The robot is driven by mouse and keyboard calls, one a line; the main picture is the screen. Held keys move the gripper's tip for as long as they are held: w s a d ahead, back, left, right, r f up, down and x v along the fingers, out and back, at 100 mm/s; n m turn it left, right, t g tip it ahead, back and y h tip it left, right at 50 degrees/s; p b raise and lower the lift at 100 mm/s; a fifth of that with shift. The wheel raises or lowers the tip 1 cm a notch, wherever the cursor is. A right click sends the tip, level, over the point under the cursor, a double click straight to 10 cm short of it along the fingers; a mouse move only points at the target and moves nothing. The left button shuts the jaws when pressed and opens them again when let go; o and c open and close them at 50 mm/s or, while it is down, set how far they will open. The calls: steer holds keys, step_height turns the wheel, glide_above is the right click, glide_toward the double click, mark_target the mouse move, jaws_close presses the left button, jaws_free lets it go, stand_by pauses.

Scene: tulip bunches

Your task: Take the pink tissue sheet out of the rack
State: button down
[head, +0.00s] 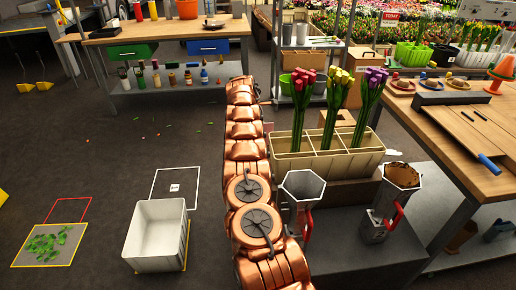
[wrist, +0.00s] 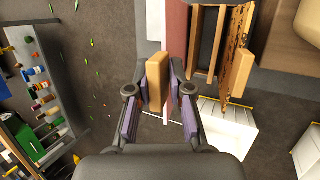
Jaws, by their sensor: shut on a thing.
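In the wrist view my gripper (wrist: 163,82) reaches into the edge of a wooden rack (wrist: 222,40). A thin pale pink strip, the pink tissue sheet (wrist: 168,60) seen nearly edge-on, runs between the fingers, and they are shut on it. A tan wooden upright (wrist: 155,80) stands right beside the sheet, also between the finger pads. A darker red-pink panel (wrist: 177,32) shows just right of the strip. How far the sheet sits inside the rack cannot be told. In the head view my arm hides the gripper and most of the rack.
In the head view a cream planter (head: 330,165) with tulip bunches and two metal jugs (head: 302,188) stand close right of my arm. A workbench (head: 165,36) is at the back left. A white bin (head: 155,235) sits on the floor. Open floor lies left of my arm.

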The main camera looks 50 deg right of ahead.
step_height(320, 180, up, 7)
steer(key=p, duration=0.3)
steer(key=shift+s+a, duration=0.3)
steer(key=shift+s, duration=0.05)
steer(key=shift+f, duration=0.15)
